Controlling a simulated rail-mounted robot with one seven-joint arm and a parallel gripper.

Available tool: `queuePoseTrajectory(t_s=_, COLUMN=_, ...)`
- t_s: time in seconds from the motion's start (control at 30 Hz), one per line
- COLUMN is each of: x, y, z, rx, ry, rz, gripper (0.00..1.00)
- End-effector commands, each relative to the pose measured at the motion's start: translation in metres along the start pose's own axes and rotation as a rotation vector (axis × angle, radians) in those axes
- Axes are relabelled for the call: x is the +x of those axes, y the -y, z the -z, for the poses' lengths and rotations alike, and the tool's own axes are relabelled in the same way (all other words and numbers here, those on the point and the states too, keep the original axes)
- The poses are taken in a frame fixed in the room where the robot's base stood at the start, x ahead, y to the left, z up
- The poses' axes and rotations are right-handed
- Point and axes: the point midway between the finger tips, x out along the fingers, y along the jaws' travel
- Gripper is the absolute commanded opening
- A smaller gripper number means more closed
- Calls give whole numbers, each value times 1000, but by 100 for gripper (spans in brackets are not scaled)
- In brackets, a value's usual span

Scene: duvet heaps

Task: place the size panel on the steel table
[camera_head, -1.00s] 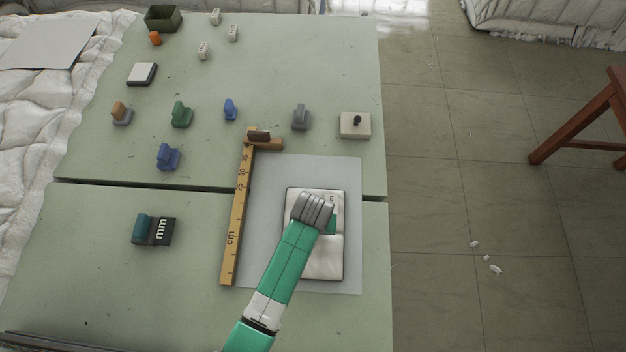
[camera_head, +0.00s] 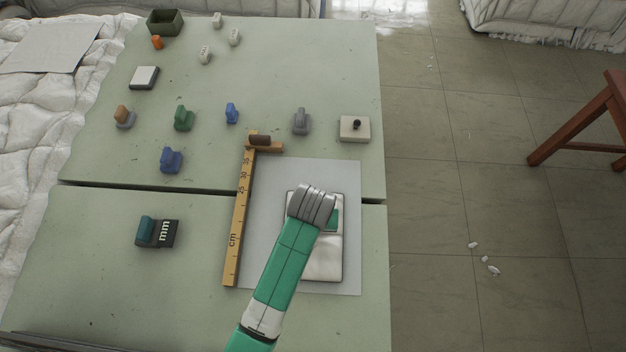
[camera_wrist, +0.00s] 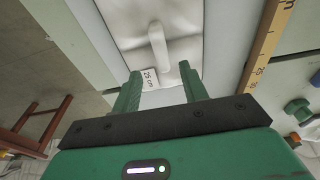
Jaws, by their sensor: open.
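The size panel (camera_head: 322,262) is a white, padded-looking rectangle with a dark rim, lying flat on a smooth grey sheet (camera_head: 262,190) on the pale green table (camera_head: 90,270). In the wrist view the panel (camera_wrist: 178,18) shows an upright white ridge (camera_wrist: 157,48) and a "25 cm" label. My gripper (camera_head: 312,207) is over the panel's far part and hides some of it. In the wrist view my gripper (camera_wrist: 160,72) is open, its fingers either side of the ridge's near end. I see no contact; the exact height is unclear.
A wooden cm ruler (camera_head: 238,215) with a cross-piece lies left of the panel. A dark "mm" block (camera_head: 165,233) stands further left. Several coloured handled blocks and a white knobbed block (camera_head: 354,129) stand beyond. A gap crosses the table. Tiled floor lies right.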

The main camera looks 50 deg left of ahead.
Motion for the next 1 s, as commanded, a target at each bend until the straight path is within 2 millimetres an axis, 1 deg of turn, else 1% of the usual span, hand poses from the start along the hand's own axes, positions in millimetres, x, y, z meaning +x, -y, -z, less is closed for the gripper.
queuePoseTrajectory(t_s=0.03, x=-11, y=0, z=0, rx=1, ry=-3, rz=-1, gripper=43)
queuePoseTrajectory(t_s=0.1, x=-21, y=0, z=0, rx=0, ry=-2, rz=-1, gripper=43)
queuePoseTrajectory(t_s=0.2, x=-30, y=0, z=0, rx=0, ry=0, rz=0, gripper=43)
queuePoseTrajectory(t_s=0.3, x=-33, y=0, z=0, rx=0, ry=0, rz=0, gripper=43)
queuePoseTrajectory(t_s=0.63, x=-33, y=0, z=0, rx=0, ry=0, rz=0, gripper=43)
queuePoseTrajectory(t_s=0.67, x=-34, y=-1, z=1, rx=2, ry=-5, rz=-2, gripper=43)
queuePoseTrajectory(t_s=0.73, x=-46, y=-12, z=13, rx=26, ry=-60, rz=-23, gripper=43)
queuePoseTrajectory(t_s=0.77, x=-58, y=-22, z=23, rx=47, ry=-111, rz=-42, gripper=43)
queuePoseTrajectory(t_s=0.83, x=-103, y=-56, z=53, rx=120, ry=-283, rz=-111, gripper=43)
queuePoseTrajectory(t_s=0.87, x=-129, y=-75, z=67, rx=156, ry=-375, rz=-150, gripper=43)
queuePoseTrajectory(t_s=0.9, x=-168, y=-101, z=82, rx=207, ry=-504, rz=-207, gripper=43)
queuePoseTrajectory(t_s=0.97, x=-232, y=-137, z=95, rx=275, ry=-695, rz=-293, gripper=43)
queuePoseTrajectory(t_s=1.0, x=-276, y=-158, z=99, rx=314, ry=-818, rz=-351, gripper=43)
